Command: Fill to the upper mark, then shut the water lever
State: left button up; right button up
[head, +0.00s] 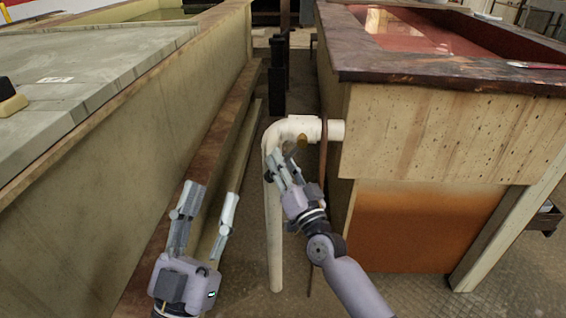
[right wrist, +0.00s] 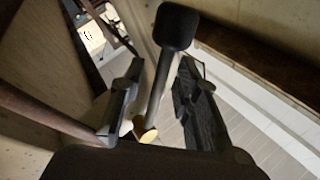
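A white pipe (head: 274,215) leaves the side of the right-hand tank (head: 440,125), bends and runs down toward the floor. A small brass-coloured part (head: 302,141) shows at its bend. My right gripper (head: 283,163) is in front of the pipe, just below the bend. In the right wrist view, a dark lever with a black knob (right wrist: 176,27) and a brass-coloured base (right wrist: 146,130) lies between the open fingers, with gaps visible beside it. My left gripper (head: 210,192) is open and empty, left of the pipe. I cannot make out a fill mark.
The right tank holds reddish liquid (head: 435,35) within a dark rim; a red-handled tool (head: 535,66) lies on it. A long wooden-sided tank (head: 120,160) stands left. A thin brown rod (head: 323,150) stands beside the pipe. Between the tanks is a narrow aisle.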

jog(key=v, duration=1.1)
jog(key=shift+s+f, duration=0.2)
jog(key=shift+s, duration=0.15)
pick_arm(q)
jog(key=shift+c, duration=0.4)
pick_arm(e)
jog(key=shift+d, duration=0.1)
